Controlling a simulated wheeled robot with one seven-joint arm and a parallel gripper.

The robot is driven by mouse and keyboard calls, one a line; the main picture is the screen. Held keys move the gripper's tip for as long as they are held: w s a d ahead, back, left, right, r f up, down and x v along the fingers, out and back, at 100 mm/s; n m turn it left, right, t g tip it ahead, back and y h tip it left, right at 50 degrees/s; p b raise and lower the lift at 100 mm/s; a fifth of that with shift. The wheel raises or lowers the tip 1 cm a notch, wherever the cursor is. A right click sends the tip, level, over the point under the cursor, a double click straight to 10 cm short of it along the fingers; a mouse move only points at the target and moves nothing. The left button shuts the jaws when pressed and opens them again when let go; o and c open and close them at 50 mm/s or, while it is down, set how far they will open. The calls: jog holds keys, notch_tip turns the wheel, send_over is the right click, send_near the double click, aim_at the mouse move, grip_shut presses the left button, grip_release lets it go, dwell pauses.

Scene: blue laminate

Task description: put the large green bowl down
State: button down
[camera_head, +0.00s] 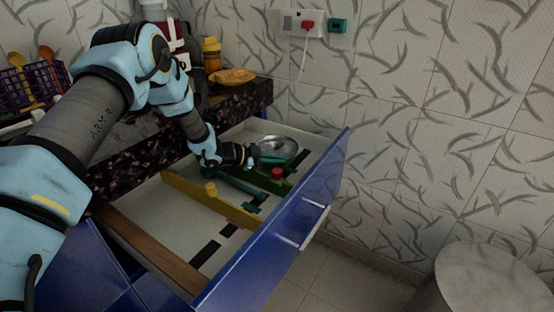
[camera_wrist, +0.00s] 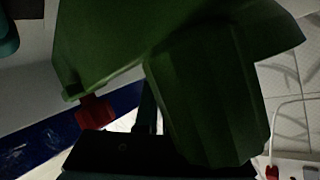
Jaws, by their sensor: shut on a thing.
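The large green bowl (camera_wrist: 205,95) fills the upper middle of the wrist view, very close to the camera and dark. My gripper (camera_wrist: 150,135) is shut on it; the bowl hides most of the fingers and the contact. In the head view my gripper (camera_head: 258,157) is low over the open drawer (camera_head: 138,205), towards its far end. The bowl is hard to make out there among my wrist and the green parts. I cannot tell whether the bowl touches the drawer floor.
A shiny metal round dish (camera_head: 278,149) lies at the drawer's far end, close to my gripper. A yellow divider (camera_head: 215,203) and a red knob (camera_head: 277,173) are near. The blue drawer front (camera_head: 290,215) stands up on the right. The drawer's near part is mostly clear.

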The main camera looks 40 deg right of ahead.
jog(key=shift+f+b, duration=0.4)
jog(key=shift+b, duration=0.05)
jog(key=shift+f, duration=0.2)
jog(key=c, duration=1)
grip_release()
jog(key=shift+f, duration=0.1)
jog(key=shift+r+p, duration=0.35)
jog(key=shift+r, duration=0.2)
jog(key=b+v, duration=0.1)
jog(key=v, duration=0.6)
jog(key=shift+a+r, duration=0.2)
jog(key=shift+a, duration=0.05)
